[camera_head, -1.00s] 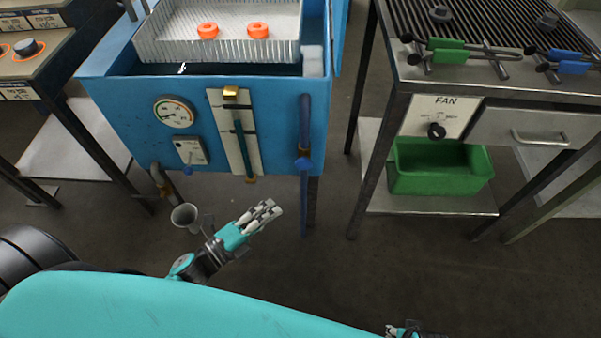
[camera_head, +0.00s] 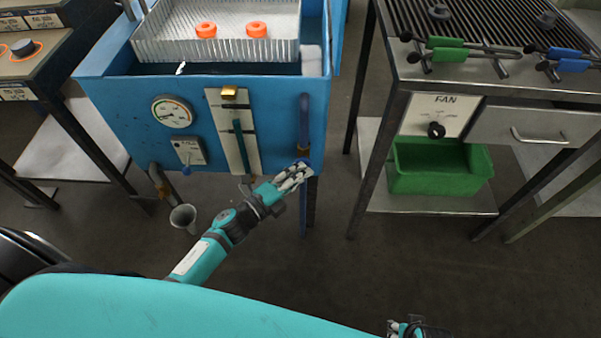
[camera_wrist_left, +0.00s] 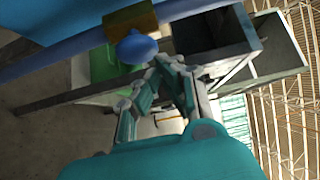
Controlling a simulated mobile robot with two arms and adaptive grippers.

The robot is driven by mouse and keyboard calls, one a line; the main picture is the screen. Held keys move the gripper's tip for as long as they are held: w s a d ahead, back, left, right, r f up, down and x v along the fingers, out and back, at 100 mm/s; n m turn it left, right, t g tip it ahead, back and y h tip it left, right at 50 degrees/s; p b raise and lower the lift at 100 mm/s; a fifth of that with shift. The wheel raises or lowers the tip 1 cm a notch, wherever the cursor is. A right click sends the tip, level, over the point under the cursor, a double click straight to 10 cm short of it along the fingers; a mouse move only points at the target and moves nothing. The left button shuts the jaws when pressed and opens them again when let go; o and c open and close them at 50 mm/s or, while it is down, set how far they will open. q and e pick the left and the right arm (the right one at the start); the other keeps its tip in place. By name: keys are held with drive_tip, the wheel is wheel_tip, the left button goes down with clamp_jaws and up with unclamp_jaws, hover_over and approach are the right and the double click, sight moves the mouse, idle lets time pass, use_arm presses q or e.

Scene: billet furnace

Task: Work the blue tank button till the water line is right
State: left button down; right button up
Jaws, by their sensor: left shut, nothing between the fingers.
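The blue tank (camera_head: 100,105) stands upper left of centre in the head view. Its blue button (camera_wrist_left: 137,48) is a rounded knob beside a brass collar (camera_wrist_left: 130,20) on the blue pipe (camera_head: 304,115); in the head view my gripper largely covers it. My left gripper (camera_head: 302,170) is shut and empty, its tips at the button in the head view. In the left wrist view the fingertips (camera_wrist_left: 168,62) lie just right of the button; I cannot tell if they touch. The sight gauge (camera_head: 240,140) has a teal column between dark bands. My right gripper (camera_head: 405,328) is partly visible at the bottom edge.
A round dial (camera_head: 172,111) and a small switch plate (camera_head: 188,151) are on the tank front. A funnel (camera_head: 183,216) stands below. The fan table (camera_head: 400,85) with a green bin (camera_head: 440,175) stands right. The floor between is clear.

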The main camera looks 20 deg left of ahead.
drive_tip(key=shift+s+f, duration=0.1)
drive_tip(key=shift+s, duration=0.1)
use_arm(q)
drive_tip(key=shift+w+a, duration=0.3)
drive_tip(key=shift+w, duration=0.6)
use_arm(e)
drive_tip(key=shift+r, duration=0.4)
drive_tip(key=shift+d+f, duration=0.1)
drive_tip(key=shift+w, duration=0.25)
use_arm(q)
drive_tip(key=shift+a, duration=0.1)
use_arm(e)
drive_tip(key=shift+s, duration=0.3)
idle(0.5)
